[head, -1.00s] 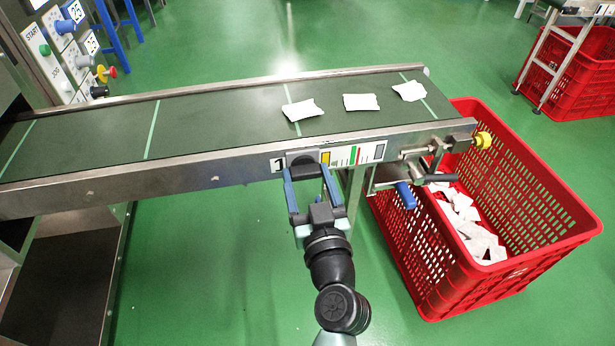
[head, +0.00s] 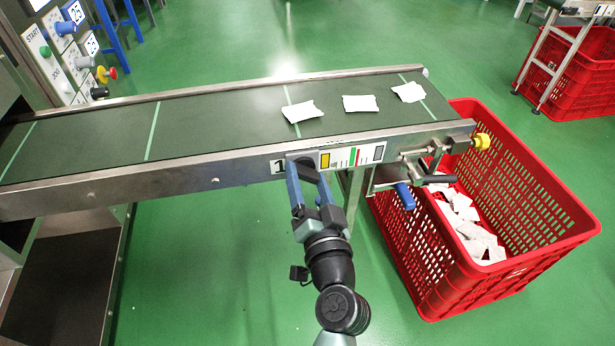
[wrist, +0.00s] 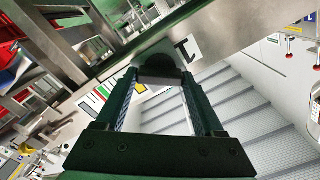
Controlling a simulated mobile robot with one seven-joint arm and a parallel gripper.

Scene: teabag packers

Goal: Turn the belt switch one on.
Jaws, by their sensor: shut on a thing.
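Belt switch one is a dark round knob (head: 303,156) on the front rail of the conveyor, beside a white "1" label (head: 278,167). My gripper (head: 305,167) is at the rail with one finger on each side of the knob, shut on it. In the wrist view the knob (wrist: 160,66) shows between the two fingertips of my gripper (wrist: 160,78), with the "1" label (wrist: 187,47) just beyond. Much of the knob is hidden by the fingers, and I cannot tell its on or off position.
The green belt (head: 215,115) carries three white teabag packets. A red crate (head: 545,235) with several packets stands below the belt's right end. Green floor in front is clear.

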